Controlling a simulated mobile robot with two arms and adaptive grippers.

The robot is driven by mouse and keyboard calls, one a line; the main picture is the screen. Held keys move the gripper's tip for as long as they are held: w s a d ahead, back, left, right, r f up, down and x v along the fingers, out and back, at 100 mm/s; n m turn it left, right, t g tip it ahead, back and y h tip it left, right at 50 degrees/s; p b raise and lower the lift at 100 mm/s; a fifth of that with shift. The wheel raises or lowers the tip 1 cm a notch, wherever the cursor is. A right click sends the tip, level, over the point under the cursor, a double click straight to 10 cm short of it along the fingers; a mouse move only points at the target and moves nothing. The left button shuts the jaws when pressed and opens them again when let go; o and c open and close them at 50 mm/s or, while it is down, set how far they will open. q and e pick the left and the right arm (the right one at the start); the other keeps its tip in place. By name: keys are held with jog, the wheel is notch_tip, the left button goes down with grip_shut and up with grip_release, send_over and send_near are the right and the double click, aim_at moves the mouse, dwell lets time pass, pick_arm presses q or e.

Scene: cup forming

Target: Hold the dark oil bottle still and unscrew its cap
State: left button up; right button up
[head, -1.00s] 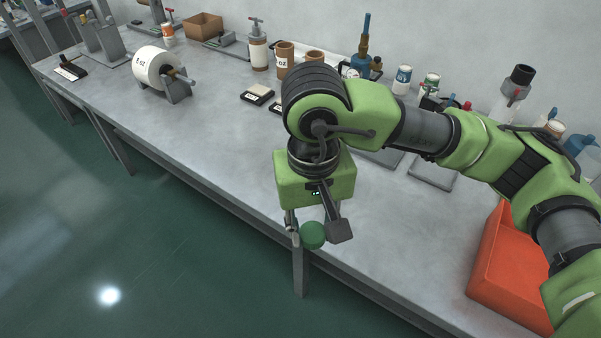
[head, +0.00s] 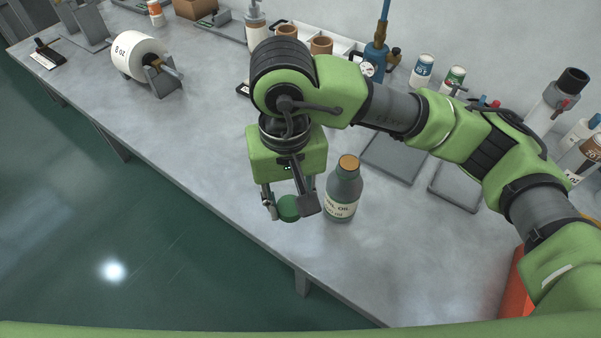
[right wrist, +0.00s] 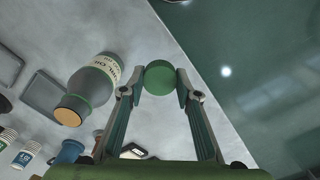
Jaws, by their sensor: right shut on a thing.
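The dark oil bottle (head: 344,190) stands upright on the grey bench, with a cream label and an orange-brown round top. It also shows in the right wrist view (right wrist: 90,84), left of the fingers. My right gripper (head: 289,207) is shut on a round green cap (head: 288,210), left of the bottle and apart from it. In the right wrist view the green cap (right wrist: 160,79) sits between both fingertips. No gripper holds the bottle. My left gripper is not in view.
A label roll (head: 139,55) stands on the bench (head: 190,140) at left. Paper cups (head: 422,70), a blue device with a gauge (head: 375,63) and flat grey plates (head: 393,158) lie behind and right. An orange-red bin (head: 517,285) is at lower right. The bench front is clear.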

jog(key=w+d+f+p, duration=0.1)
jog(key=w+f+p, duration=0.1)
jog(key=w, duration=0.3)
jog(key=p, duration=0.2)
send_over(298, 194)
jog(key=f, duration=0.4)
jog(key=s+f, duration=0.1)
jog(key=shift+a+f, duration=0.1)
jog(key=shift+f, duration=0.3)
jog(key=shift+w+f, duration=0.3)
jog(key=shift+f, duration=0.1)
jog(key=f+p, duration=0.2)
jog(key=f, duration=0.1)
jog(key=shift+w+f, duration=0.15)
jog(key=shift+w, duration=0.05)
